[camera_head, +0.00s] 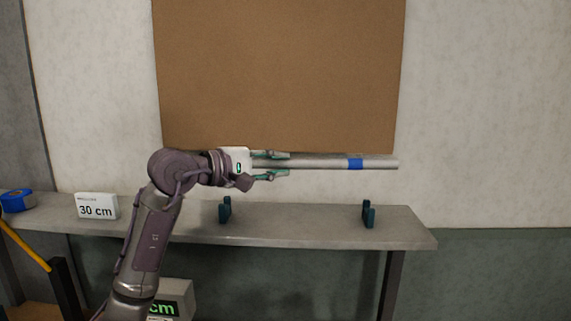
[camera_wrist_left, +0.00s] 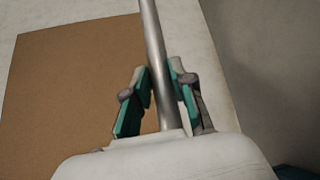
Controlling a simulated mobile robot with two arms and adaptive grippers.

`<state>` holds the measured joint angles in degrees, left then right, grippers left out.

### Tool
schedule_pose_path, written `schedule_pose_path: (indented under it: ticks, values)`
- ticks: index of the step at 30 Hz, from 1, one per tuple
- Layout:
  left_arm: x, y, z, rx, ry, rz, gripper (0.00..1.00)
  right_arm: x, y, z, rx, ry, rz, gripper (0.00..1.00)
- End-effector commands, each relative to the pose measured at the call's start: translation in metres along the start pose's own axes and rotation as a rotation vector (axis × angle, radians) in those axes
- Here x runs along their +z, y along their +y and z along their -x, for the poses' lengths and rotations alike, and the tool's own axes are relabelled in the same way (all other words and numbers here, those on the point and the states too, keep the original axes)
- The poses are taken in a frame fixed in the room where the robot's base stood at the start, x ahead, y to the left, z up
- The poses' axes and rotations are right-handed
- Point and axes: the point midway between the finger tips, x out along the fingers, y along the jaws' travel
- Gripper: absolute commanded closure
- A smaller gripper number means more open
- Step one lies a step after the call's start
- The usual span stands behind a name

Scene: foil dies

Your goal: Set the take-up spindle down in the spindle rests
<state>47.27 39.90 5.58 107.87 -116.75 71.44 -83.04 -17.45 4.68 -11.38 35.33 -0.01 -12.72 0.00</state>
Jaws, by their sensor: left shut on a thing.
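The take-up spindle (camera_head: 325,163) is a grey metal rod with a blue band near its right end. It is level and held in the air above the shelf. My left gripper (camera_head: 280,165) is shut on the spindle near its left part; the rod also shows between the teal fingers in the left wrist view (camera_wrist_left: 152,40). The spindle rests are two dark teal brackets, a left one (camera_head: 225,210) and a right one (camera_head: 369,214), on the shelf below the rod. The spindle is clear of both. My right gripper is out of view.
The grey shelf (camera_head: 300,229) is bare between the rests. A "30 cm" sign (camera_head: 97,206) and a blue object (camera_head: 17,200) stand at its left. A brown board (camera_head: 280,75) is on the wall behind. A display box (camera_head: 180,295) is below.

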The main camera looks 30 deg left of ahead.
Motion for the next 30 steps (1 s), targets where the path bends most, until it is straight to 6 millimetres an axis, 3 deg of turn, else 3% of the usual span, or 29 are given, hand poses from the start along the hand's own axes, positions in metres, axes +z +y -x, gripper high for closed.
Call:
schedule_pose_path:
  ticks: [3, 6, 13, 16, 24, 30]
  values:
    - [-0.001, -0.013, -0.002, 0.001, -0.003, 0.002, 1.0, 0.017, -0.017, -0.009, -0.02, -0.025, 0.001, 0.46]
    - [-0.003, -0.022, -0.004, 0.001, -0.004, 0.003, 1.0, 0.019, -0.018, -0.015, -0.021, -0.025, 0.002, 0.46]
    - [-0.007, -0.044, -0.006, 0.001, -0.003, 0.002, 1.0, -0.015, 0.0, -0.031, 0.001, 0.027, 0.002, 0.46]
    - [-0.01, -0.055, -0.007, 0.001, -0.001, 0.0, 1.0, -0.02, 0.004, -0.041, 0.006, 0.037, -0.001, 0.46]
    - [-0.015, -0.078, -0.011, 0.001, -0.001, 0.001, 1.0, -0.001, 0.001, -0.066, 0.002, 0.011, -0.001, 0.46]
    - [-0.015, -0.084, -0.011, 0.002, -0.002, 0.0, 1.0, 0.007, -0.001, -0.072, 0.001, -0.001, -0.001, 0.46]
